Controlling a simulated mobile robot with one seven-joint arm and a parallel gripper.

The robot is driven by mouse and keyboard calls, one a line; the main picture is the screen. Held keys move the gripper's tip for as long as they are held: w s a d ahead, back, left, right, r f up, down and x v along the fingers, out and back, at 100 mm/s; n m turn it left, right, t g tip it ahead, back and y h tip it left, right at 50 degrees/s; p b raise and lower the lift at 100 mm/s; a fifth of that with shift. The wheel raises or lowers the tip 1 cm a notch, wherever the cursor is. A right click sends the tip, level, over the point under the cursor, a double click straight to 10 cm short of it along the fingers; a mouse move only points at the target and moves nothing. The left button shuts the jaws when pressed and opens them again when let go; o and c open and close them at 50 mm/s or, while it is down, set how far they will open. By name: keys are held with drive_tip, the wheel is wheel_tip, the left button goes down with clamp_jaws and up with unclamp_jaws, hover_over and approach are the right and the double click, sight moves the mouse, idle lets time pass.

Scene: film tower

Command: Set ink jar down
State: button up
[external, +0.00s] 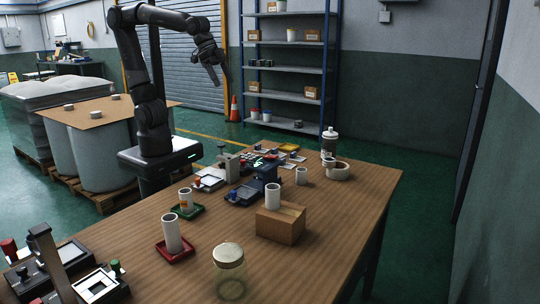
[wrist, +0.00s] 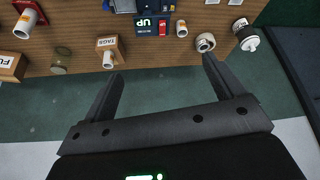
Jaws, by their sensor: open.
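A clear glass jar with a cream lid (external: 229,268) stands upright on the wooden table (external: 345,240), near its front edge in the external view. I cannot tell for certain that it is the ink jar; no label on it can be read. My gripper (external: 215,78) is raised high at the back left, well apart from the jar and the tabletop. In the wrist view my gripper (wrist: 160,80) is open, with nothing between its fingers. Beyond the fingertips lie the green floor and the table edge.
A cardboard box (external: 281,224) carries a white cylinder (external: 272,195). White cylinders stand on a red tray (external: 175,250) and a green tray (external: 186,211). The table's right front is clear.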

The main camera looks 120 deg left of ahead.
drive_tip(key=s+d+f+m, duration=0.1)
drive_tip(key=s+d+f, duration=0.1)
drive_tip(key=s, duration=0.4)
drive_tip(key=s+d+f+m+h, duration=0.1)
drive_tip(key=s+d+f+m, duration=0.1)
drive_tip(key=s, duration=0.4)
drive_tip(key=d+f, duration=0.1)
drive_tip(key=d, duration=0.1)
drive_tip(key=shift+s+d, duration=0.4)
